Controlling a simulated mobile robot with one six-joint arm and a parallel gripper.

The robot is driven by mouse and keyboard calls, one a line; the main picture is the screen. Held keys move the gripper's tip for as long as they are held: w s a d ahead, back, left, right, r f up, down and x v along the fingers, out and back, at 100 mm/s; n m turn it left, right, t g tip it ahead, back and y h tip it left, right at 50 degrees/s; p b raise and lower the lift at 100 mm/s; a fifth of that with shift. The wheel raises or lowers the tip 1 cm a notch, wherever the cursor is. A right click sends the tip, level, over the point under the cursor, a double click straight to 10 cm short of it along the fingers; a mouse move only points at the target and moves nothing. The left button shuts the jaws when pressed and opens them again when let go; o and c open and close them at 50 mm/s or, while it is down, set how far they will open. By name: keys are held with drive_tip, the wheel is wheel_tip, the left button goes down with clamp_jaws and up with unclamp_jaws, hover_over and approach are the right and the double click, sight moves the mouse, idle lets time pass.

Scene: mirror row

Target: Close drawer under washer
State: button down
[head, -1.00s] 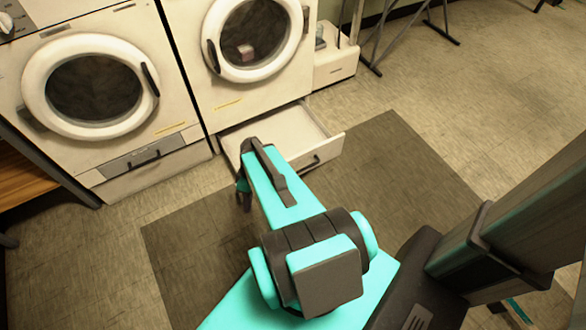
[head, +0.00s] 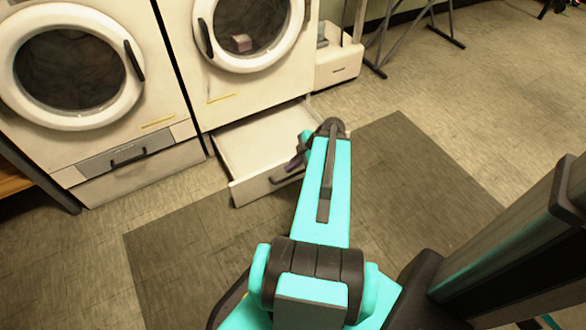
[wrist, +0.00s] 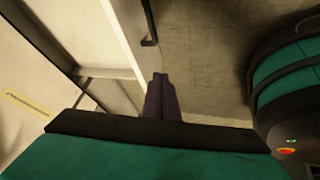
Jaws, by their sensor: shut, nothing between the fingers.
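The white drawer (head: 250,143) under the right-hand washer (head: 255,90) is pulled out over the floor. Its front panel carries a dark bar handle (head: 284,177), partly covered by my arm. My gripper (head: 293,164) is at the right part of the drawer front, by the handle. In the wrist view the dark fingers of my gripper (wrist: 161,98) are together with nothing between them. The drawer (wrist: 108,28) and its handle (wrist: 150,28) show ahead of the fingertips. The fingers look apart from the handle; whether they touch the panel I cannot tell.
The left washer (head: 80,70) has its own drawer (head: 140,170) shut. A small white cabinet (head: 338,70) stands right of the washers, and a metal stand (head: 410,35) is beyond it. A dark mat (head: 410,165) lies on the open floor.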

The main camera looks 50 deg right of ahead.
drive_tip(key=s+d+n+t+h+b, duration=0.1)
drive_tip(key=s+d+b, duration=0.3)
drive_tip(key=d, duration=0.4)
drive_tip(key=shift+s+f+n+t, duration=0.15)
drive_tip(key=shift+f+n+t, duration=0.15)
drive_tip(key=shift+n, duration=0.2)
drive_tip(key=shift+f, duration=0.1)
drive_tip(key=b+x, duration=0.1)
drive_tip(key=x, duration=0.2)
drive_tip(key=w+d+b+x, duration=0.1)
drive_tip(key=b+x, duration=0.1)
drive_tip(key=x, duration=0.2)
drive_tip(key=w+r+b+x, duration=0.1)
drive_tip(key=b+x, duration=0.1)
drive_tip(key=x, duration=0.2)
drive_tip(key=shift+w+d+f, duration=0.1)
drive_tip(key=shift+d+f, duration=0.05)
drive_tip(key=shift+d, duration=0.05)
drive_tip(key=shift+w+d, duration=0.15)
drive_tip(key=shift+w, duration=0.35)
